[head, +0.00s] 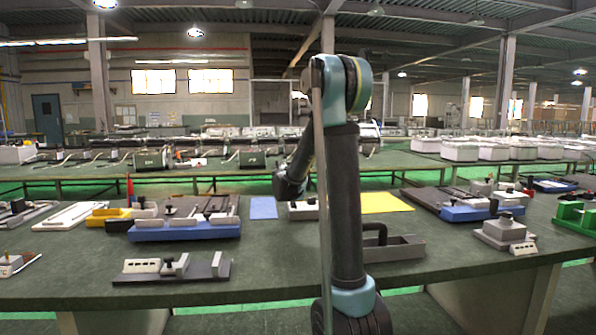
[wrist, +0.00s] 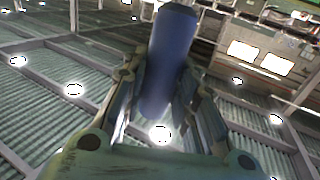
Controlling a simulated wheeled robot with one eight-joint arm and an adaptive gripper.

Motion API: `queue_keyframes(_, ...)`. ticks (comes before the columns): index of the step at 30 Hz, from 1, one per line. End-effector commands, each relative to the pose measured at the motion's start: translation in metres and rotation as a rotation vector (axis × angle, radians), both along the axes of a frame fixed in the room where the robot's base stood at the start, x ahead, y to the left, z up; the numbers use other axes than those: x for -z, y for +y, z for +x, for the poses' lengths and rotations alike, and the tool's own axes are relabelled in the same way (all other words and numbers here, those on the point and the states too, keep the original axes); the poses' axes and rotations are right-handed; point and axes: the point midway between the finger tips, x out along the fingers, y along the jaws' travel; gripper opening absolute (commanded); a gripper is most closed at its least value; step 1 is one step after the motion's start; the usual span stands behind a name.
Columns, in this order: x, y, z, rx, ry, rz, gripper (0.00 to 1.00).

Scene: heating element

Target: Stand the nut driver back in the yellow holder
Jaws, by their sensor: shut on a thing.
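My gripper (wrist: 160,88) is shut on a blue cylinder, which looks like the handle of the nut driver (wrist: 170,50). The handle sticks out beyond the fingers, against the ceiling in the wrist view; its shaft is not visible. In the head view my arm's links hide most of the gripper, and the nut driver cannot be made out. A yellow block, which looks like the yellow holder (head: 105,217), lies on the left of the green bench, well left of my arm. A thin red upright thing (head: 129,188) shows at its back; whether it stands in the block is unclear.
A blue fixture (head: 185,231) is right of the yellow block, with a grey fixture (head: 172,269) nearer the front edge. A blue sheet (head: 263,208) and yellow sheet (head: 388,202) lie farther back. A grey tray (head: 398,249) is right of my arm. The front middle bench is clear.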

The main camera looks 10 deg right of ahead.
Motion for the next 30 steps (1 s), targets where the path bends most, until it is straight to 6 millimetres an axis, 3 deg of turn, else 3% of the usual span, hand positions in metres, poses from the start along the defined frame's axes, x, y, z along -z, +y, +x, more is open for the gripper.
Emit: queue_keyframes(30, 0.02, 0.0, 0.0, 0.0, 0.0, 0.0, 0.0)
